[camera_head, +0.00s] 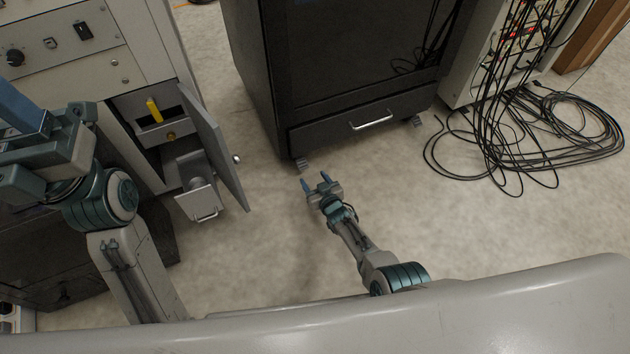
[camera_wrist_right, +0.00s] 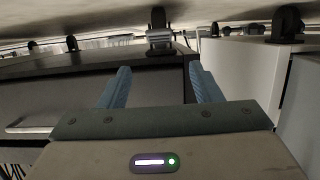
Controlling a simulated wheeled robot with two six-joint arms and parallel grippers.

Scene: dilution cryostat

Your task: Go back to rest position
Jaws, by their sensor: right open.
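My right gripper (camera_head: 315,181) is in the middle of the head view, above the bare floor, in front of the dark cabinet. Its two blue fingers stand apart with nothing between them. They also show spread in the right wrist view (camera_wrist_right: 159,75), with dark furniture beyond. My left gripper (camera_head: 22,112) is at the left edge of the head view, in front of the pale panel unit. Its blue finger part is cut off by the frame edge, so I cannot tell its opening.
The pale unit has an open door (camera_head: 222,150), a yellow-handled part (camera_head: 154,110) and a pulled-out drawer (camera_head: 197,198). A dark cabinet (camera_head: 345,125) stands at the back. Black cables (camera_head: 545,130) lie on the floor at right. Floor (camera_head: 480,225) around my right arm is clear.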

